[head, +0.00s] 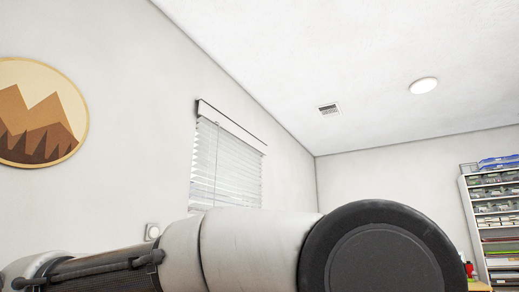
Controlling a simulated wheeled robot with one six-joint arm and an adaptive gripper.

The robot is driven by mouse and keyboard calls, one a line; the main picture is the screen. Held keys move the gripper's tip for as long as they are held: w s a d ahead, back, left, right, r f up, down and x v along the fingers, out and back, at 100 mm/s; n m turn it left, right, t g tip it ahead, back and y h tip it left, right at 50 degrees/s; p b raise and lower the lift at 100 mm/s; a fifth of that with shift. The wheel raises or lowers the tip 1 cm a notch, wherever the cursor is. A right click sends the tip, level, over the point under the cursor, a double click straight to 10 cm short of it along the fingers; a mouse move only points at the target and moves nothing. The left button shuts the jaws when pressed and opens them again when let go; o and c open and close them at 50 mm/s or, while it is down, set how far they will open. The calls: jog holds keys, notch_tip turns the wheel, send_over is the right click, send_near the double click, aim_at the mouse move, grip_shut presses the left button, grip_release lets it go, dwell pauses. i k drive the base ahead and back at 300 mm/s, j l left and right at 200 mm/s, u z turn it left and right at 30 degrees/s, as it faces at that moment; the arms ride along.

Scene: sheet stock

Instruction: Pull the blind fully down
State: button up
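A white slatted blind (225,168) hangs on the left wall under a white headrail (231,127). Its slats show down to where my arm cuts off the view, so its lower end is hidden. A thin wand or cord (216,165) hangs down near its left side. My arm crosses the bottom of the picture in front of the wall. My gripper is not in view.
A round mountain picture (42,112) hangs on the wall at left. A small white fixture (152,231) is on the wall left of the blind. Loaded shelves (468,205) stand at far right. The floor is out of view.

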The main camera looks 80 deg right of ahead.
aim_at(241, 162)
jog(key=k+l+z, duration=0.1)
jog(key=z, duration=0.3)
jog(key=k+l+z, duration=0.1)
jog(key=l+z, duration=0.4)
jog(key=z, duration=0.25)
jog(key=j+z, duration=0.6)
jog(key=z, duration=0.2)
jog(key=j+z, duration=0.4)
jog(key=l+u, duration=0.3)
jog(key=l, duration=1.05)
jog(key=i+l+u, duration=0.35)
jog(key=l, duration=0.25)
jog(key=i+l+u, duration=0.2)
jog(key=l, duration=0.15)
